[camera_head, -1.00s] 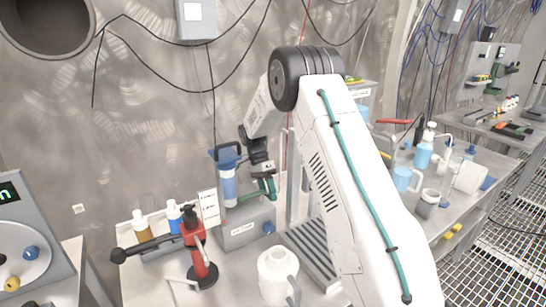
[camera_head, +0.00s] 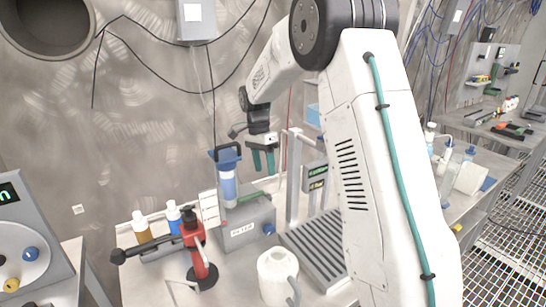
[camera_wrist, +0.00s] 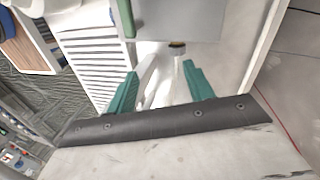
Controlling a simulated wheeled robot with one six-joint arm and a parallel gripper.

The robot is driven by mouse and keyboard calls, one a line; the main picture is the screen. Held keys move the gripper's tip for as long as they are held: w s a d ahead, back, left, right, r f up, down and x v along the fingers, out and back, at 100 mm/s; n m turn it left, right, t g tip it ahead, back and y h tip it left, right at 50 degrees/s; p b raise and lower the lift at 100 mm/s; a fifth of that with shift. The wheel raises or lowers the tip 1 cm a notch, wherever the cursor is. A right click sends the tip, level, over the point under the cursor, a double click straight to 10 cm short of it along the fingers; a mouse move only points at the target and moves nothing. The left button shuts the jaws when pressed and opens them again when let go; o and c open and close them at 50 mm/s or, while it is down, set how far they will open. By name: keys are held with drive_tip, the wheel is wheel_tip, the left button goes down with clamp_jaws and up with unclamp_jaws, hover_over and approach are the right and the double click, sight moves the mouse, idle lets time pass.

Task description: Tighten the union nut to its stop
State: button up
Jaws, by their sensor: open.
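My gripper (camera_head: 263,158) hangs with its teal fingers pointing down, to the right of the blue-topped filter housing (camera_head: 228,177). In the wrist view my gripper (camera_wrist: 160,92) is open, its two teal fingers well apart with nothing gripped between them. The filter housing stands by a grey box (camera_head: 247,226) on the bench. I cannot make out the union nut for certain. In the wrist view a small brownish ring-like part (camera_wrist: 177,44) shows beyond the fingers at the edge of a grey block (camera_wrist: 175,20); I cannot tell what it is.
A red hand-lever tool (camera_head: 198,250), bottles (camera_head: 141,226) and a white jug (camera_head: 277,275) stand on the bench. A slatted tray (camera_head: 318,247) lies right of the grey box. A post (camera_head: 294,180) rises behind it. Cables hang on the wall.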

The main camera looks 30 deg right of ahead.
drive_tip(key=s+a+r+n, duration=0.3)
drive_tip(key=s+r, duration=0.3)
drive_tip(key=s, duration=0.2)
drive_tip(key=s+a+r+n+t, duration=0.1)
drive_tip(key=s+a+r+n, duration=0.3)
drive_tip(key=s+r, duration=0.2)
drive_tip(key=shift+s+t, duration=0.3)
drive_tip(key=shift+s, duration=0.95)
